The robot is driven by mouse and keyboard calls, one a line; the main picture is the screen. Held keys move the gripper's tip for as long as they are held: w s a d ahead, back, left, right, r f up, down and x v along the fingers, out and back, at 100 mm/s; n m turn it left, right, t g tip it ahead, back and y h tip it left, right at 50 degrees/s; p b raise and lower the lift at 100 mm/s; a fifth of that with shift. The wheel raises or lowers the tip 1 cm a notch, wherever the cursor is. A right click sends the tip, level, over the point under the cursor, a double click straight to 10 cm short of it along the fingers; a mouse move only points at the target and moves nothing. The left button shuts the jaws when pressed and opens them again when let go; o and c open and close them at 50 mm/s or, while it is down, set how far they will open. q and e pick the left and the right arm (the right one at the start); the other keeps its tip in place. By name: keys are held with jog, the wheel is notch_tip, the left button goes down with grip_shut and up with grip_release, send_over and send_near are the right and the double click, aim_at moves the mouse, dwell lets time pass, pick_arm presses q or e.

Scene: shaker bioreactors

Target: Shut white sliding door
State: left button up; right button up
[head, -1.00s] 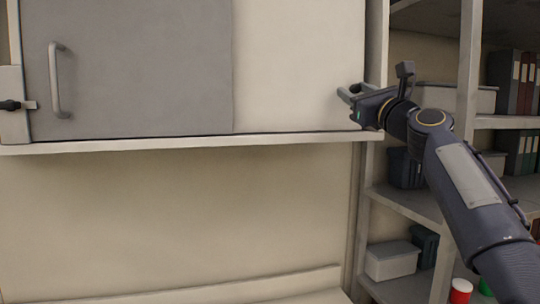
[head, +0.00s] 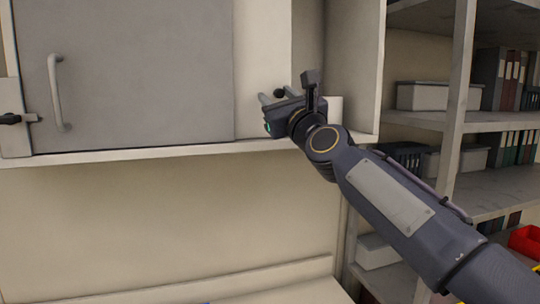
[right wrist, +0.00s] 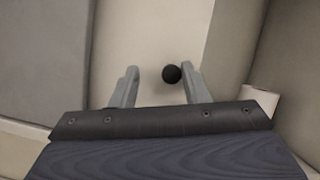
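The white sliding door (head: 263,60) is in the upper middle of the head view, partly behind the grey door panel (head: 140,70). Its right edge stands well left of the cabinet's right side wall, leaving an open gap there. My right gripper (head: 278,97) is at the door's lower right part. In the right wrist view the gripper (right wrist: 158,68) has its fingers apart, with the door's round black knob (right wrist: 171,74) between them, close to or touching the right finger. The left finger is clear of the knob. My left gripper is not in view.
The grey door has a vertical bar handle (head: 58,92). A pale ledge (head: 130,155) runs below the doors. Inside the gap stands a white object (head: 333,107), partly hidden by my gripper. Shelves (head: 490,190) with boxes and binders are at the right.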

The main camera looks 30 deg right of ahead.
aim_at(257, 90)
jog(key=a, duration=0.1)
jog(key=a+p, duration=0.1)
jog(key=a, duration=0.1)
jog(key=shift+w+f, duration=0.15)
jog(key=shift+w, duration=0.05)
jog(key=b+v, duration=0.5)
jog(key=v, duration=0.3)
notch_tip(257, 90, down, 9)
jog(key=a+n+g+y, duration=0.2)
jog(key=n, duration=0.5)
jog(key=shift+s+n+g+y, duration=0.15)
jog(key=shift+n+g+y, duration=0.25)
jog(key=shift+a, duration=0.2)
